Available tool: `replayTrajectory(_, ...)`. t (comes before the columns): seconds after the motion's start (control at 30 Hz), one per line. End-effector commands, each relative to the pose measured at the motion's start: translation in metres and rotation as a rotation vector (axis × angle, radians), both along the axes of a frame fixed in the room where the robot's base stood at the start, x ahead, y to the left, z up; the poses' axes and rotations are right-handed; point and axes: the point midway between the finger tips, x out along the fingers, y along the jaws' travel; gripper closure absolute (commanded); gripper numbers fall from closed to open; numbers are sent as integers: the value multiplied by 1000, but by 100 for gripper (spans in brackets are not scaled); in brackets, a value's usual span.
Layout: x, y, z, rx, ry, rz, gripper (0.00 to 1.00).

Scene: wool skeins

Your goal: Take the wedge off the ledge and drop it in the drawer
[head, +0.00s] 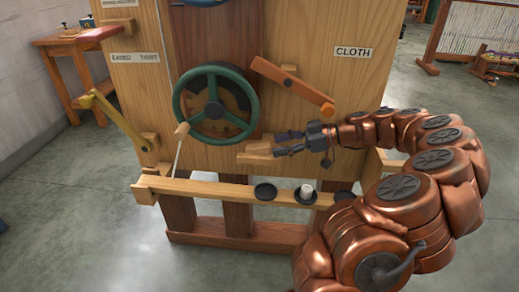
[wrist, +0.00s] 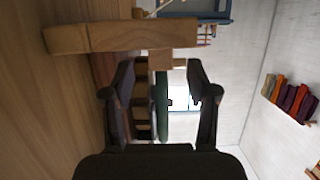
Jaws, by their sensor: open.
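My gripper (head: 287,145) is open beside the small wooden ledge (head: 256,157) on the front of the wooden board, to the right of and below the green wheel. A small pale wooden piece, which looks like the wedge (head: 262,147), rests on the ledge. In the wrist view the ledge (wrist: 100,38) crosses the top, and the wedge (wrist: 160,58) shows against it, just ahead of the gap between my open fingers (wrist: 162,85). The fingers are not closed on it. I cannot make out the drawer for certain; a pale wooden box-like part (head: 391,163) shows behind my arm.
The green handwheel (head: 215,104), an orange-tipped lever (head: 293,86) and a yellow lever (head: 115,118) stick out from the board. A lower rail (head: 220,189) carries dark round discs (head: 264,192) and a white cylinder (head: 307,191). A wooden table (head: 75,62) stands at the back left.

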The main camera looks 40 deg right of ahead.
Motion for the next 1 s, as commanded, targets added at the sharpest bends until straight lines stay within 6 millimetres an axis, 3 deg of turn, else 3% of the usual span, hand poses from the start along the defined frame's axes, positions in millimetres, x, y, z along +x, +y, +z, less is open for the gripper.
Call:
replayTrajectory(0.33,27,33,-5,2,1,4,42)
replayTrajectory(0.67,31,37,-6,0,0,2,42)
replayTrajectory(1.0,31,37,-6,0,0,2,76)
